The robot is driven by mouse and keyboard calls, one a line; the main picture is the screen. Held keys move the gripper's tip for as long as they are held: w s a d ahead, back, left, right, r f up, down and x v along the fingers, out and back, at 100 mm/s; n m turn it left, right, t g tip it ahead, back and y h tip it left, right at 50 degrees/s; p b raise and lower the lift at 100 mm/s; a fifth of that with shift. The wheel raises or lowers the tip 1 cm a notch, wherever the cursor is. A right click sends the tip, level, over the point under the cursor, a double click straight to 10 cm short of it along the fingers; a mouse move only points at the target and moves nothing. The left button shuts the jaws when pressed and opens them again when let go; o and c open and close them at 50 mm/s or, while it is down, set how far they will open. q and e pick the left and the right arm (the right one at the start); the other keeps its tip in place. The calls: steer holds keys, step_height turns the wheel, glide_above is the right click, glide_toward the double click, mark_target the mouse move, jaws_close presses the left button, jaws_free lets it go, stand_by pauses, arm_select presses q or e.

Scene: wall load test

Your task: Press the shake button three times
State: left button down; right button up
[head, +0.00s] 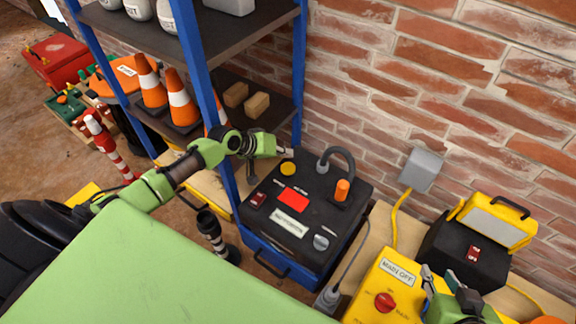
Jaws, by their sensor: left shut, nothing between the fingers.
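A black-topped control box (262,221) with a blue base stands at the middle of the head view. Its top carries a round yellow button (288,168), a red rectangular patch (293,200), a dark red switch (258,199), a silver knob (321,242) and an orange-capped lever (342,189). The small labels are too blurred to tell which control is the shake button. My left gripper (287,153) is shut and empty, just behind the yellow button and apparently above the box's back edge; contact cannot be told. My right gripper (442,279) is open and empty at the bottom right.
A blue-posted shelf (214,119) with traffic cones (181,104) and wooden blocks (257,105) stands left of the box. A yellow box (373,294) with a red knob and a black-and-yellow case (452,246) are at right. A brick wall (440,100) closes off the back.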

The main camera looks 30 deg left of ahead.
arm_select(q)
steer(key=shift+r+p, duration=0.7)
steer(key=shift+r, duration=0.05)
arm_select(e)
steer(key=s+d+f+g+h, duration=0.1)
steer(key=s+f+g, duration=0.3)
steer(key=s, duration=0.4)
steer(key=shift+d, duration=0.85)
steer(key=shift+a, duration=0.1)
stand_by(0.4)
